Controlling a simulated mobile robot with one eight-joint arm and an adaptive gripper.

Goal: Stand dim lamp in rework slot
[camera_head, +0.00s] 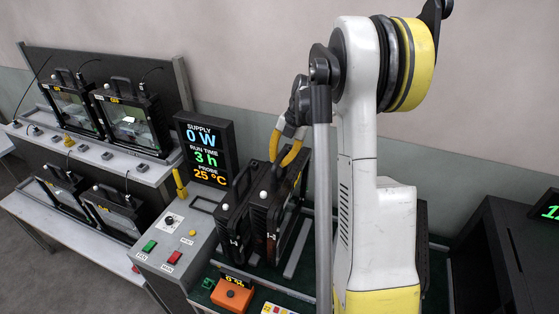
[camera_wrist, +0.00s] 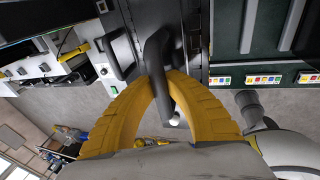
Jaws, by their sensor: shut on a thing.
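My gripper (camera_head: 284,160) is shut on the handle of a black floodlight housing (camera_head: 264,217) in the middle of the head view. In the wrist view, the yellow fingers (camera_wrist: 155,84) close around its black handle (camera_wrist: 162,52). The held lamp is upright, close beside a second black lamp (camera_head: 233,226) on its left. Whether the held lamp touches the surface below is hidden. Grey rails (camera_head: 297,247) on the dark green bench lie to its right. I cannot tell which place is the rework slot, nor whether this lamp is dim.
A display (camera_head: 207,150) reads 0 W, 3 h and 25 °C. A grey control box (camera_head: 172,262) with green and red buttons stands left. An orange meter (camera_head: 232,295) sits in front. More lamps (camera_head: 131,118) stand on shelves at left. A dark cabinet (camera_head: 505,255) is at right.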

